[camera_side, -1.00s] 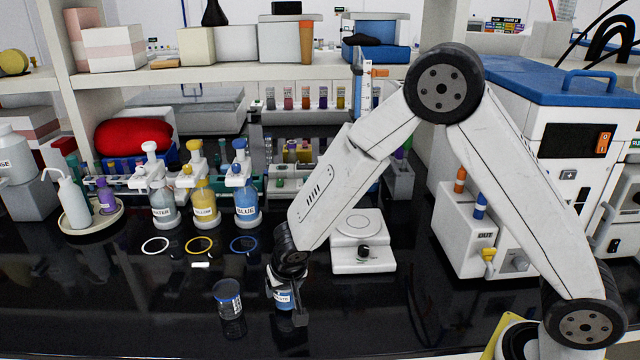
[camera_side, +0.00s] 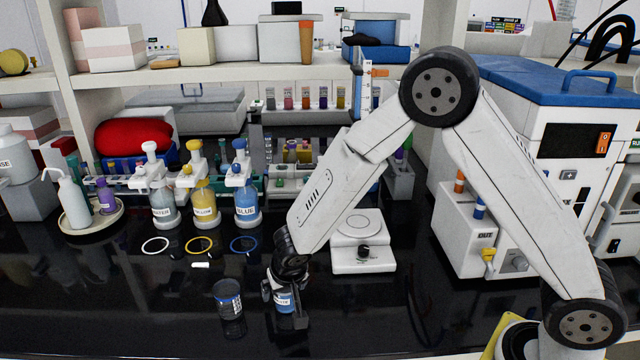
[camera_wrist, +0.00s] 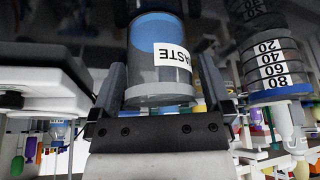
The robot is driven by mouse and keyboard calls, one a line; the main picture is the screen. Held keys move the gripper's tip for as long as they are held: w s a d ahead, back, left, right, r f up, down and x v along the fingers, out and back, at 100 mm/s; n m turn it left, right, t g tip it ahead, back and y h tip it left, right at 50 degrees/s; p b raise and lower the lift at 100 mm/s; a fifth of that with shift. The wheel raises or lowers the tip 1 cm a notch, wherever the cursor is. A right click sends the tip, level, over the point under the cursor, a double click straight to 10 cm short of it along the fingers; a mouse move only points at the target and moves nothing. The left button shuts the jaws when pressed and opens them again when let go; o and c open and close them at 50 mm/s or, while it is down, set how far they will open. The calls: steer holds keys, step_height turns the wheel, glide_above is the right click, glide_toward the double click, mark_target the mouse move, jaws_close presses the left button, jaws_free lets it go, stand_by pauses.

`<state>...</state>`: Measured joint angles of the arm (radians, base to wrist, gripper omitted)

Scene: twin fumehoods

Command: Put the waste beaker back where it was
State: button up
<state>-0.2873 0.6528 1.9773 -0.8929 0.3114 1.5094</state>
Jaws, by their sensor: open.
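The waste beaker (camera_side: 285,300) is a small clear beaker with a white label and blue content. It appears to stand on the black bench, front centre in the side view. My gripper (camera_side: 287,306) is around it from above, with a finger on either side. In the wrist view the beaker (camera_wrist: 160,72), its label partly reading WASTE upside down, sits between the two open fingers of my gripper (camera_wrist: 158,80). A narrow gap shows beside the fingers; whether either one touches the glass is hard to tell.
A graduated beaker (camera_side: 228,299) stands close to the left; it also shows in the wrist view (camera_wrist: 270,62). White, yellow and blue rings (camera_side: 199,246) lie behind, before labelled wash bottles (camera_side: 204,205). A balance (camera_side: 362,243) stands behind to the right. The front left bench is clear.

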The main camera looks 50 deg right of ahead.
steer(key=v, duration=1.2)
steer(key=shift+s+a, duration=0.1)
stand_by(0.7)
steer(key=s+d+f+n+g+y, duration=0.1)
steer(key=s+d+n, duration=0.3)
steer(key=s+d, duration=0.6)
steer(key=s+f, duration=0.1)
steer(key=s, duration=0.2)
steer(key=shift+d+f+y, duration=0.2)
steer(key=shift+d+y, duration=0.1)
steer(key=shift+d, duration=0.1)
stand_by(0.7)
